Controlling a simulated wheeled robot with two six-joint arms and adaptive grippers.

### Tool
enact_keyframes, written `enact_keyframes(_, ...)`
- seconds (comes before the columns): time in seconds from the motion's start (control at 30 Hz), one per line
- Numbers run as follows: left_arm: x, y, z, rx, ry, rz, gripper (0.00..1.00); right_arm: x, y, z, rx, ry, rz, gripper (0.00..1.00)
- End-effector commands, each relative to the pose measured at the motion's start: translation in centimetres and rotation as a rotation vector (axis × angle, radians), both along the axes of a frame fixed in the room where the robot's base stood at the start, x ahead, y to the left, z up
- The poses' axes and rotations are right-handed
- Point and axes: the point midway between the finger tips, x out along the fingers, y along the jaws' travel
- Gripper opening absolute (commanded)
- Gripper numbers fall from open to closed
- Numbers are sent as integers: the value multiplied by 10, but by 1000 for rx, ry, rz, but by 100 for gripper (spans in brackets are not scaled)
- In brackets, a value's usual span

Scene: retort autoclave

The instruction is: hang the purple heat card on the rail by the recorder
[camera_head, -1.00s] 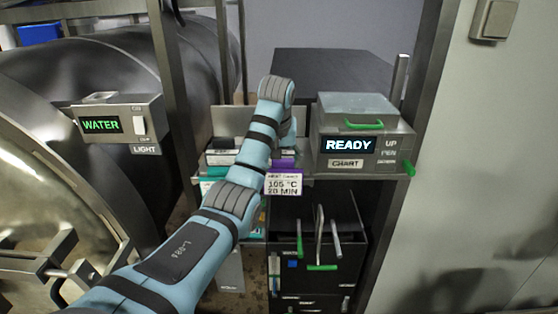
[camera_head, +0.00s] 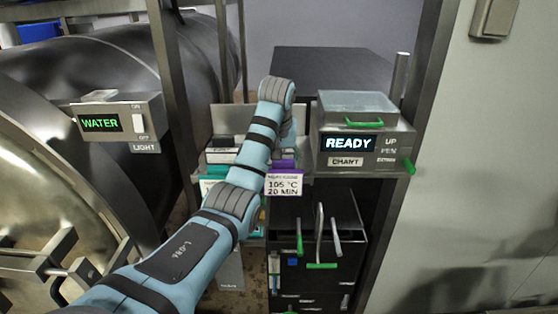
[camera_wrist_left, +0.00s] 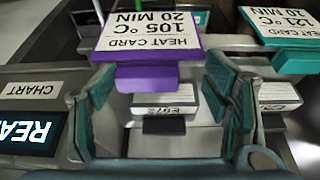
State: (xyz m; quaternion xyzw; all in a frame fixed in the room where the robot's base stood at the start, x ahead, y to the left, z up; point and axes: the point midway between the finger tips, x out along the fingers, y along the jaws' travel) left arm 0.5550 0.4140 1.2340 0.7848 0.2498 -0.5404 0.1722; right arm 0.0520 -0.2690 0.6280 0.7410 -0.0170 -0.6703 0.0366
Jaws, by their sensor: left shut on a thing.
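The purple heat card (camera_wrist_left: 150,55), with a white label reading 105 °C, 20 MIN, is between the fingers of my left gripper (camera_wrist_left: 158,80), which is shut on it. In the head view the card's label (camera_head: 284,184) faces me, below and left of the recorder (camera_head: 348,145), whose display reads READY. My left forearm covers the gripper there. I cannot make out the rail for certain, nor whether the card touches it. My right gripper is in neither view.
A teal heat card (camera_wrist_left: 285,45) reading 121 °C is beside the purple one. Boxes with white labels (camera_wrist_left: 165,112) lie below. A black cabinet (camera_head: 318,235) with green-tipped handles stands under the recorder. A large steel vessel (camera_head: 60,70) fills the left.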

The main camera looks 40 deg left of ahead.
Motion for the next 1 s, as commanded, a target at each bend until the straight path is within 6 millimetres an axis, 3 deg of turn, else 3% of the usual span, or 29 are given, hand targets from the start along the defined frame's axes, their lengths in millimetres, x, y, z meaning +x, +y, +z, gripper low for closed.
enact_keyframes(1.0,0,0,-21,0,0,0,35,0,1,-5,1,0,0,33)
